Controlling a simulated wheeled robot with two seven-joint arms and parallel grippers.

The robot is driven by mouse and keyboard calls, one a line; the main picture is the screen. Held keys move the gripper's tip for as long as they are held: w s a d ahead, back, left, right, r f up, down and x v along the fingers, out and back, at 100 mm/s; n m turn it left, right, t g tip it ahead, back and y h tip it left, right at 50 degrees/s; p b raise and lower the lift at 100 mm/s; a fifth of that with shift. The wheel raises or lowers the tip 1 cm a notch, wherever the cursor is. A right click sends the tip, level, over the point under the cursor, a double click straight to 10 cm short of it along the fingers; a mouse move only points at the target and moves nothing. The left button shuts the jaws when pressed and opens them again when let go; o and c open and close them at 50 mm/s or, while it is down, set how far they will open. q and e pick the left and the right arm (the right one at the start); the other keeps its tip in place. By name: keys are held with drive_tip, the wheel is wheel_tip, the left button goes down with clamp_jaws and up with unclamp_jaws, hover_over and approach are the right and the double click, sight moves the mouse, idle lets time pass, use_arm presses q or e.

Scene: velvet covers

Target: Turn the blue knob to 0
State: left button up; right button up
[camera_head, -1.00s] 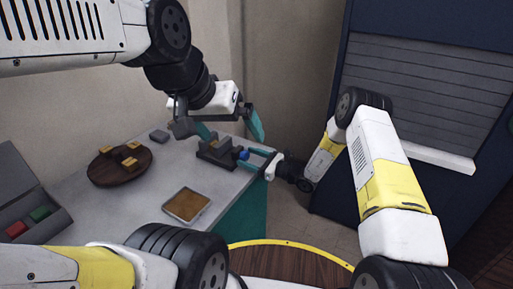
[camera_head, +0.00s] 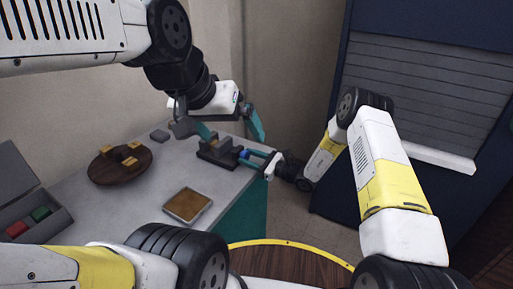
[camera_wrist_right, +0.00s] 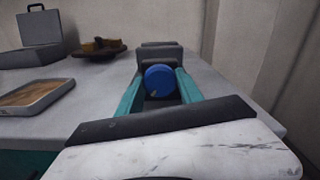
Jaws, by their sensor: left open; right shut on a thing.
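The blue knob (camera_wrist_right: 159,80) is on the front of a dark block-shaped fixture (camera_head: 217,152) at the right edge of the grey worktop. In the right wrist view the knob faces the camera, with a small pale mark at its lower left. My right gripper (camera_head: 246,158) is shut on the knob, one teal finger on each side; its fingers also show in the right wrist view (camera_wrist_right: 159,90). Digits around the knob cannot be read. My left gripper (camera_head: 236,138) is open and empty, and appears above the fixture in the head view.
A round brown board (camera_head: 120,172) with several yellowish blocks lies on the worktop (camera_head: 150,200). Nearby are a shallow tray (camera_head: 187,205), an open grey case (camera_head: 30,205) with red and green pieces, and a small grey block (camera_head: 159,136). A wall stands close behind.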

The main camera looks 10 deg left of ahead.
drive_tip(key=n, duration=0.4)
drive_tip(key=shift+n, duration=0.4)
drive_tip(key=n, duration=0.5)
drive_tip(key=shift+n, duration=0.3)
drive_tip(key=n, duration=0.5)
drive_tip(key=shift+n, duration=2.3)
drive_tip(key=shift+f, duration=0.1)
drive_tip(key=o, duration=1.4)
drive_tip(key=shift+d, duration=0.1)
drive_tip(key=shift+v, duration=3.85)
